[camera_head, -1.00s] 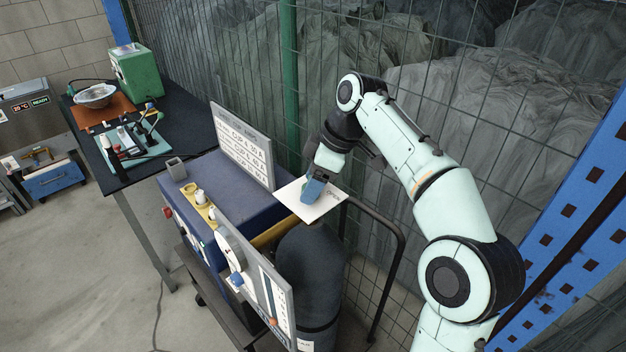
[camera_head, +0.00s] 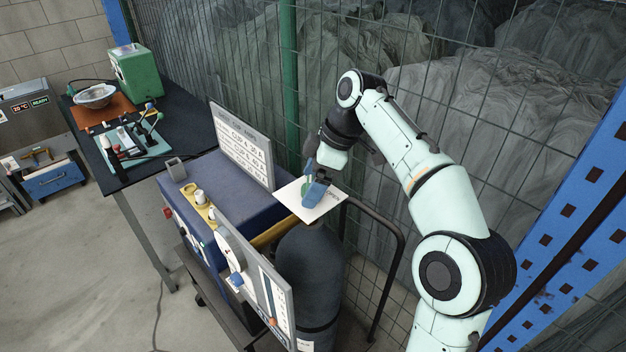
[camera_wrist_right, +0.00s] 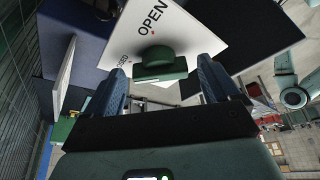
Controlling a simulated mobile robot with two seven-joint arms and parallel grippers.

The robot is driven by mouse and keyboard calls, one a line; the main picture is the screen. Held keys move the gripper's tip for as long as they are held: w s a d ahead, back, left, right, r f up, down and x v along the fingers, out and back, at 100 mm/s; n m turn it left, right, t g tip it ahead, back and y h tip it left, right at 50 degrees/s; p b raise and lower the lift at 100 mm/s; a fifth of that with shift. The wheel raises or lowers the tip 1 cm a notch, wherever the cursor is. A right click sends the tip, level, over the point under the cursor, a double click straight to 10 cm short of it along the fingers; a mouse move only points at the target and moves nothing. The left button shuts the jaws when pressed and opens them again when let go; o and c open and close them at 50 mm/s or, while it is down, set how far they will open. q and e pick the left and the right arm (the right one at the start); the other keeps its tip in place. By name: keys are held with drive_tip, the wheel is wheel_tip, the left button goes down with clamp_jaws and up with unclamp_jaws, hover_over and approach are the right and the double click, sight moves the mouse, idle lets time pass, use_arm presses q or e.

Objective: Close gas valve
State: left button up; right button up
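The green gas valve handle (camera_wrist_right: 160,64) stands on a white plate (camera_wrist_right: 198,45) that reads "OPEN" and, partly hidden, what looks like "CLOSED". In the head view the plate (camera_head: 324,207) sits on top of a dark gas cylinder (camera_head: 311,275), with a bit of the green handle (camera_head: 306,186) showing. My right gripper (camera_head: 312,180) is above the plate, its blue fingers on either side of the handle. In the right wrist view the fingers of my right gripper (camera_wrist_right: 165,84) are open, with gaps between them and the handle. My left gripper is out of view.
A blue welding machine (camera_head: 226,180) with an upright sign (camera_head: 242,148) and front panel stands left of the cylinder. A dark cart handrail (camera_head: 400,260) curves on the right. A wire mesh fence (camera_head: 450,45) is close behind. A workbench (camera_head: 175,112) stands farther left.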

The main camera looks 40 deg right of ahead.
drive_tip(key=v, duration=0.7)
drive_tip(key=shift+r, duration=0.25)
idle(0.7)
